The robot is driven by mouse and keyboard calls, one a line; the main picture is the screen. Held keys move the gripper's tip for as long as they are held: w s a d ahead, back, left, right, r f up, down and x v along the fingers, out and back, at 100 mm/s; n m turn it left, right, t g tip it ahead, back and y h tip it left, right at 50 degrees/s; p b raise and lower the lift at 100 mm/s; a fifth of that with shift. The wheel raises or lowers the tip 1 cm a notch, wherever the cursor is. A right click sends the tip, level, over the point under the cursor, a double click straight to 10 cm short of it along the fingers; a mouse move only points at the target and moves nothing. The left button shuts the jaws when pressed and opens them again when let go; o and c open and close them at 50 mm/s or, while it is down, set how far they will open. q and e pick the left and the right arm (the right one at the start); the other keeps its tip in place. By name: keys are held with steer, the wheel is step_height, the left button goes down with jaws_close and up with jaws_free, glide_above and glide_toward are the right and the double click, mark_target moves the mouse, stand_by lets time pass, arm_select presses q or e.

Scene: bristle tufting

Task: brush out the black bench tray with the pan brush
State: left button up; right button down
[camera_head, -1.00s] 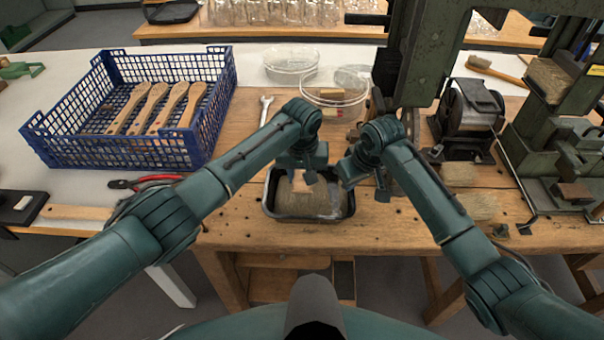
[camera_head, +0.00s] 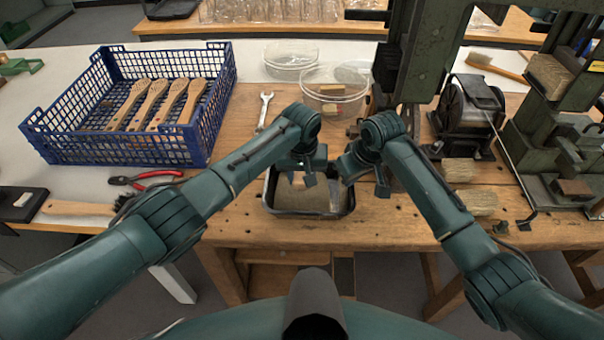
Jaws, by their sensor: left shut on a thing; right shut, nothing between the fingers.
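The black bench tray (camera_head: 352,205) sits near the front edge of the wooden bench, with a layer of grey-brown stuff inside. My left gripper (camera_head: 309,179) is over the tray's back part. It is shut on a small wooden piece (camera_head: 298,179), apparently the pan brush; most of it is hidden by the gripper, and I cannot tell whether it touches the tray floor. My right gripper (camera_head: 366,184) is shut and empty, at the tray's right rim.
A blue crate (camera_head: 125,150) with several wooden handles stands left. A wrench (camera_head: 264,110) and clear round dishes (camera_head: 335,92) lie behind the tray. Red-handled pliers (camera_head: 147,179) and a dark-bristled brush (camera_head: 80,208) lie left. A green machine (camera_head: 425,50) rises behind right, with bristle bundles (camera_head: 470,203) nearby.

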arm_select(q)
steer(key=shift+s, duration=0.15)
steer(key=shift+s+r, duration=0.1)
steer(key=shift+s, duration=1.6)
steer(key=shift+w, duration=0.1)
